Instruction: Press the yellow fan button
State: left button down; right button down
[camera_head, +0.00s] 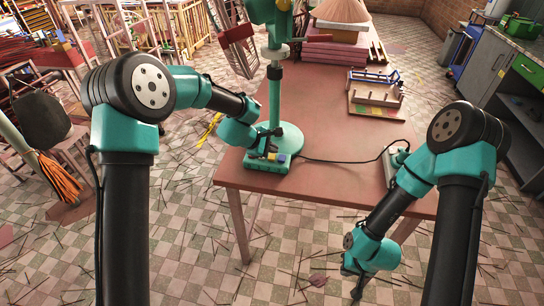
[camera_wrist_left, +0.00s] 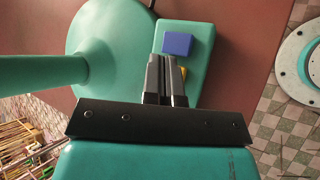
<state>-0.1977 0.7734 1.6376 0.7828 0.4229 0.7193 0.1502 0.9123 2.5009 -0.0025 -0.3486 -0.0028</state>
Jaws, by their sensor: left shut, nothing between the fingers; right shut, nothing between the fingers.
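A green fan stand with a round base (camera_head: 290,140) stands on the table; its base also shows in the left wrist view (camera_wrist_left: 100,40). A green control box (camera_head: 265,167) sits at the base's front edge. It carries a blue button (camera_wrist_left: 177,44) and a yellow button (camera_head: 281,158). In the left wrist view the yellow button (camera_wrist_left: 184,72) is mostly hidden behind the fingers. My left gripper (camera_wrist_left: 166,60) is shut and empty over the box, close to the yellow button; I cannot tell whether it touches. My right gripper (camera_head: 354,290) is shut and empty, low beyond the table's front edge.
The reddish table (camera_head: 330,170) has bare room right of the stand. A black cable (camera_head: 340,161) crosses it to a light grey device (camera_head: 390,165). A wooden rack (camera_head: 376,95) and stacked pink boards (camera_head: 330,50) stand farther back.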

aim_at(272, 157)
pick_arm(q)
jog(key=shift+f, duration=0.1)
dwell(0.5)
jog(key=shift+f, duration=0.3)
jog(key=shift+f, duration=0.45)
dwell(0.8)
dwell(0.4)
jog(key=shift+r, duration=0.9)
jog(key=shift+r, duration=2.5)
